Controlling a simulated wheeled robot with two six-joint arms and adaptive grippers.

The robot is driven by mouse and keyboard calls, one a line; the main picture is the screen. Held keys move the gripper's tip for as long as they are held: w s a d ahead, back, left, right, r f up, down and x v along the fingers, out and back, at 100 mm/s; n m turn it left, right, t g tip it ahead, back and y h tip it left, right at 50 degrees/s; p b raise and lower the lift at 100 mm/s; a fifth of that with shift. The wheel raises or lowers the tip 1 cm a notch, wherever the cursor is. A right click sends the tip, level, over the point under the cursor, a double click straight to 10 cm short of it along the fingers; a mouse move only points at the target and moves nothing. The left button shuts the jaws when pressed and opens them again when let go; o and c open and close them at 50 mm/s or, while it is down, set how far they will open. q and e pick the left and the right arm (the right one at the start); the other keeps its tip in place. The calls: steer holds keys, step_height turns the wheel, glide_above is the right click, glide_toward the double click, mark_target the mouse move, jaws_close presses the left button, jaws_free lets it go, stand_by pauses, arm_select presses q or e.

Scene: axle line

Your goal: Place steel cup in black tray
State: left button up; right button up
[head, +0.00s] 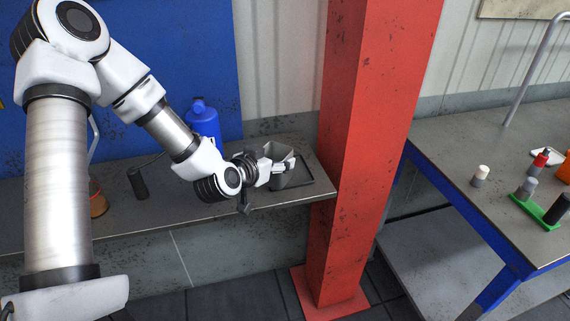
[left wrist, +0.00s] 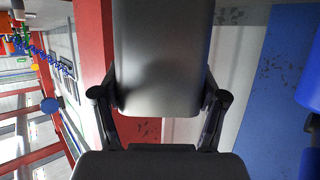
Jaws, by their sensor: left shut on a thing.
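The steel cup (head: 275,151) is a plain grey vessel in the grasp of my left gripper (head: 283,165). In the left wrist view the cup (left wrist: 158,62) fills the upper middle, with the fingers of the gripper (left wrist: 157,105) closed on its two sides. The black tray (head: 306,182) lies on the grey bench by the red column. The cup and gripper overlap the tray's left and back part in the head view. I cannot tell whether the cup touches the tray. The gripper hides part of both. My right gripper is not in view.
The red column (head: 370,140) stands close to the right of the tray. A blue bottle (head: 204,120) and a dark cylinder (head: 138,184) stand on the grey bench (head: 120,215). A separate table (head: 470,215) at right holds several small parts and a green holder (head: 541,213).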

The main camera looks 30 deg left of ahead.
arm_select(q)
steer(key=x, duration=0.3)
steer(key=a+r+p+x, duration=0.1)
steer(key=x, duration=0.4)
steer(key=shift+w+a+r+p, duration=0.1)
steer(key=shift+w+a+p, duration=0.25)
steer(key=shift+w, duration=0.25)
steer(key=shift+s+f+p, duration=0.25)
steer(key=shift+f+p, duration=0.1)
steer(key=shift+f, duration=0.8)
steer(key=shift+w+f, duration=0.25)
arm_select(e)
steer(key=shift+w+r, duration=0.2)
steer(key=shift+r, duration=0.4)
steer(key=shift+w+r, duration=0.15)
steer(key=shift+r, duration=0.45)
arm_select(q)
steer(key=o, duration=1.2)
steer(key=shift+s+d, duration=0.1)
steer(key=shift+s, duration=0.05)
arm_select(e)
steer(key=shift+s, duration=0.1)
arm_select(q)
steer(key=shift+r, duration=0.1)
